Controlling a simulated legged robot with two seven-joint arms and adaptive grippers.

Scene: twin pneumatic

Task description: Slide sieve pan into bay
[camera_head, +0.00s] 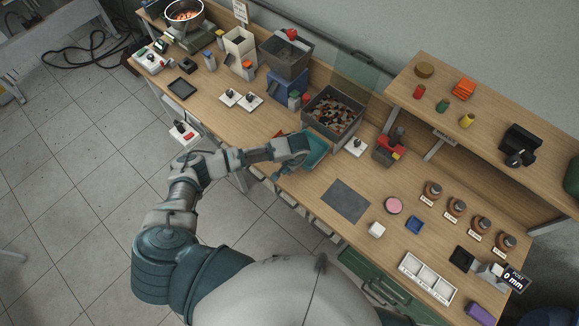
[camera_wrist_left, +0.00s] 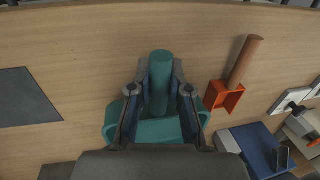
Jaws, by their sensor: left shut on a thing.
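I cannot tell whether the pan touches the box. My left gripper (camera_head: 296,161) is at the pan's left side and partly hides it. In the left wrist view the gripper's fingers (camera_wrist_left: 160,90) close on the pan's round teal handle (camera_wrist_left: 161,62). The pan's body (camera_wrist_left: 155,131) lies behind the fingers, partly covered by the gripper. My right gripper does not show.
An orange scoop (camera_wrist_left: 226,96) with a wooden handle lies close beside the pan. A blue block (camera_head: 287,87) under a grey bin stands behind. A small white switch plate (camera_head: 356,147) sits right of the box. A dark grey mat (camera_head: 346,201) lies flat on the right.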

